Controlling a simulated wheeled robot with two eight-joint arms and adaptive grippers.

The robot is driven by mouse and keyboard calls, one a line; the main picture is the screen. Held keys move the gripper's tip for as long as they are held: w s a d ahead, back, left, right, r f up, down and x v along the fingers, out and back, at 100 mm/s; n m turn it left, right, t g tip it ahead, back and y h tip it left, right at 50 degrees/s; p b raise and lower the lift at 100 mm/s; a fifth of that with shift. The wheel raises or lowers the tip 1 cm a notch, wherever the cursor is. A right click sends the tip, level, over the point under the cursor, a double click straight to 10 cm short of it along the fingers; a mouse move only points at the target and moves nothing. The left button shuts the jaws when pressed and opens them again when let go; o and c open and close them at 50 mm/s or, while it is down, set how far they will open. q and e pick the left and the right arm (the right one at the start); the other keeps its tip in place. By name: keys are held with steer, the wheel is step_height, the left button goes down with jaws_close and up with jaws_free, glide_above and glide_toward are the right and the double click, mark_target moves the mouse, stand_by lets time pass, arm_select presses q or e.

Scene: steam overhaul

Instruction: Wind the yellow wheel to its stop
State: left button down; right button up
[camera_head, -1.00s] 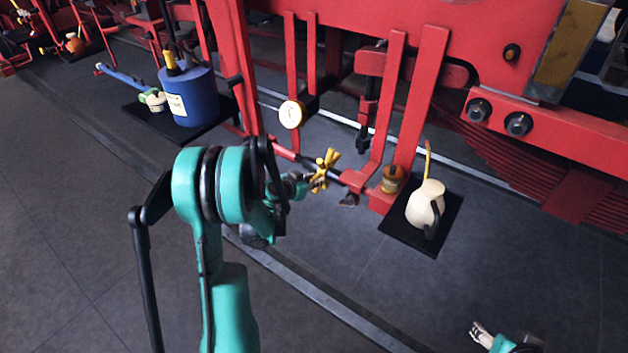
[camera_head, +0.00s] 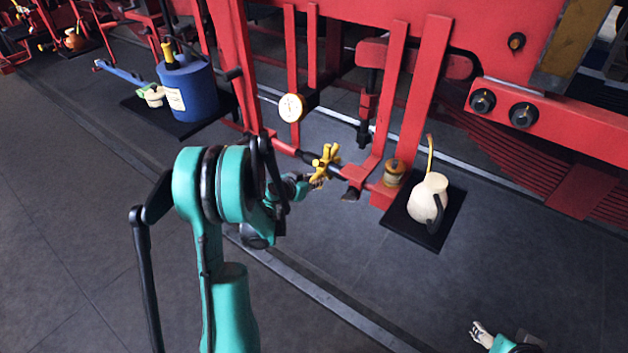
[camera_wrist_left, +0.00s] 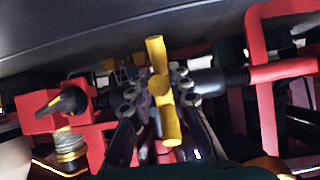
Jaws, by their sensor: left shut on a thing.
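The yellow wheel (camera_head: 325,162) is a small hub with stubby spokes on a dark shaft along the low red bar. My left gripper (camera_head: 314,183) reaches it from the left and front. In the left wrist view, the yellow wheel (camera_wrist_left: 157,85) lies between the two dark fingers of my left gripper (camera_wrist_left: 157,95), which are shut on it. Part of the wheel is hidden by the fingers. My right gripper (camera_head: 481,334) shows only partly at the bottom edge, away from the wheel; its opening is unclear.
A round white gauge (camera_head: 291,107) is above the wheel. A cream oil can (camera_head: 428,198) stands on a black mat (camera_head: 402,229) to the right, beside a small brass pot (camera_head: 395,173). A blue drum (camera_head: 188,92) stands at left. Red frame bars surround the wheel; the front floor is clear.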

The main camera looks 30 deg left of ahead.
mark_target(317, 188)
arm_select(q)
steer(key=shift+f, duration=0.15)
steer(key=shift+w+f+b, duration=0.25)
steer(key=shift+f+b, duration=0.3)
steer(key=shift+b, duration=0.05)
steer(key=shift+w+f+b, duration=0.2)
steer(key=shift+f+b, duration=0.3)
steer(key=shift+b, duration=0.05)
steer(key=shift+f, duration=0.1)
steer(key=shift+w+d+f+b, duration=0.1)
steer(key=shift+w+f+b, duration=0.2)
steer(key=shift+w+f, duration=0.25)
steer(key=shift+f, duration=0.15)
steer(key=c, duration=1.4)
jaws_free()
steer(key=shift+o, duration=0.2)
